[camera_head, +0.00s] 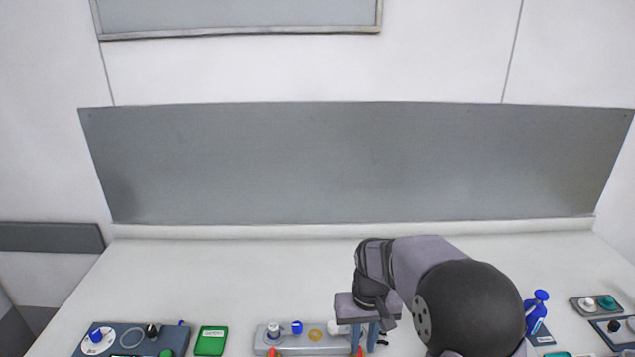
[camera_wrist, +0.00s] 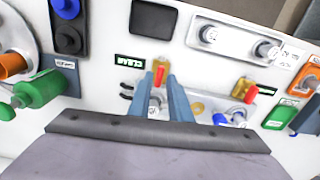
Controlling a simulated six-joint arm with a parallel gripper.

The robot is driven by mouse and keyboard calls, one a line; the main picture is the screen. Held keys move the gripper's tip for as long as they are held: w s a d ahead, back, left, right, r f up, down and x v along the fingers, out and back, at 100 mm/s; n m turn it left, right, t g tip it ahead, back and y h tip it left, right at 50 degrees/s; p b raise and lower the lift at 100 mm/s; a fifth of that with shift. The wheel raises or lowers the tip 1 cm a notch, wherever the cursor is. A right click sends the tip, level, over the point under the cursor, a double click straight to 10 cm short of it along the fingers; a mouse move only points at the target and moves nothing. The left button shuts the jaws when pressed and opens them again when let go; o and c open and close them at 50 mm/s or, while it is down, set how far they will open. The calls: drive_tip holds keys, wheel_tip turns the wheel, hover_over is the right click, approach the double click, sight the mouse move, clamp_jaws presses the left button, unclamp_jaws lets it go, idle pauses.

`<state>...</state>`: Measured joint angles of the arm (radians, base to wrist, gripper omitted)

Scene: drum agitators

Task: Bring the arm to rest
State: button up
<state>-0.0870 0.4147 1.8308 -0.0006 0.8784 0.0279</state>
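My gripper (camera_head: 366,346) is low over the bench at the front, at the right end of a grey plate (camera_head: 298,348). In the wrist view my gripper (camera_wrist: 165,78) points at the bench, its two blue-grey fingers spaced apart. A red and gold clamp (camera_wrist: 160,74) shows between the fingertips; I cannot tell whether they touch it. I see nothing held clear of the bench. In the head view my dark arm link covers part of the bench to the right of the gripper.
The plate bears a blue ring (camera_head: 297,327), a gold ring (camera_head: 315,335) and knobs. A grey-blue tray (camera_head: 123,329) and a green box (camera_head: 211,341) lie left. The bench behind is clear up to the wall.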

drive_tip(key=shift+g, duration=0.5)
drive_tip(key=s+f, duration=0.1)
drive_tip(key=s, duration=0.1)
drive_tip(key=s+f, duration=0.1)
drive_tip(key=s, duration=0.2)
drive_tip(key=s+f, duration=0.1)
drive_tip(key=s, duration=0.1)
drive_tip(key=shift+s+d+f, duration=0.15)
drive_tip(key=shift+s+d, duration=0.05)
drive_tip(key=shift+d, duration=0.2)
drive_tip(key=s+d+r, duration=0.3)
drive_tip(key=s, duration=0.9)
drive_tip(key=shift+m+t, duration=0.3)
drive_tip(key=shift+t, duration=0.1)
